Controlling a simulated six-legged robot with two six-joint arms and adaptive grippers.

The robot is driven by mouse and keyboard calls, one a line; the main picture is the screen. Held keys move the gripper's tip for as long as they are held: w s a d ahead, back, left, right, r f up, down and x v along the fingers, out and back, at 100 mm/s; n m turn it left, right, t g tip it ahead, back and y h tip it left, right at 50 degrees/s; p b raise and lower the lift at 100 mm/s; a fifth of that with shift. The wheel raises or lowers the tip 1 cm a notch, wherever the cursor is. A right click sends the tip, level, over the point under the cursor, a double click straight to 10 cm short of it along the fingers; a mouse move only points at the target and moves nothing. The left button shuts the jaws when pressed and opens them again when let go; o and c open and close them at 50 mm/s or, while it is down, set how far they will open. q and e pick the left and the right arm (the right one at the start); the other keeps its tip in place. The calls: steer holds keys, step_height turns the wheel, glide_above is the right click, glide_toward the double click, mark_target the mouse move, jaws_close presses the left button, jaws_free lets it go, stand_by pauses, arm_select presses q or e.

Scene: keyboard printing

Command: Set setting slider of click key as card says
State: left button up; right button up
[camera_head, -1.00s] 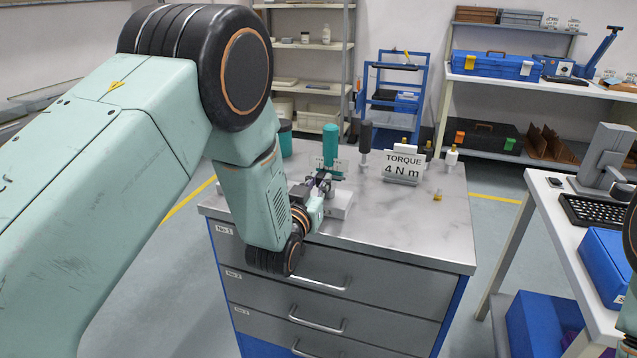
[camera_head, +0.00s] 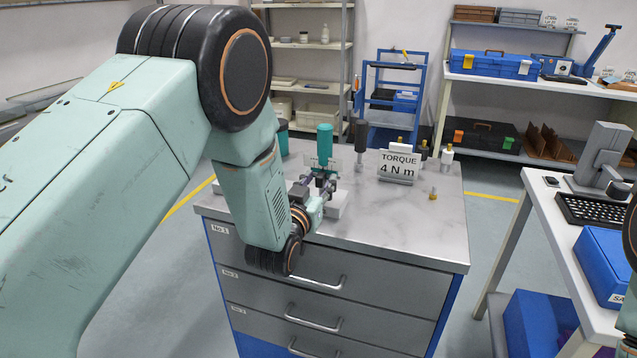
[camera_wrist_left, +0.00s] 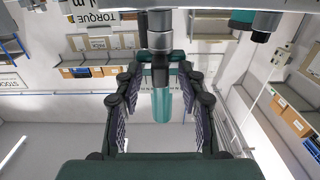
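A tool with a teal handle, which looks like the click key (camera_head: 325,146), stands upright on the grey-topped cabinet (camera_head: 420,222). Its setting slider is too small to tell. The card (camera_head: 399,167) behind it to the right reads "TORQUE 4 N m"; part of it shows upside down in the left wrist view (camera_wrist_left: 95,18). My left gripper (camera_head: 325,178) is open in front of the tool. In the left wrist view, its fingers (camera_wrist_left: 160,100) stand apart on either side of a teal handle (camera_wrist_left: 161,104), with gaps showing. My right gripper is out of view.
A white block (camera_head: 338,203) lies by my left gripper. A dark-handled tool (camera_head: 361,138), a teal cup (camera_head: 283,137) and a small brass piece (camera_head: 433,194) stand nearby. The cabinet top's front right is clear. A table with a keyboard (camera_head: 592,211) is at right.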

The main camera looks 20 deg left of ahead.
arm_select(q)
steer(key=shift+s+a, duration=0.1)
steer(key=shift+s, duration=0.25)
steer(key=s, duration=1.1)
steer(key=shift+s+a, duration=0.15)
steer(key=shift+s, duration=0.05)
stand_by(0.8)
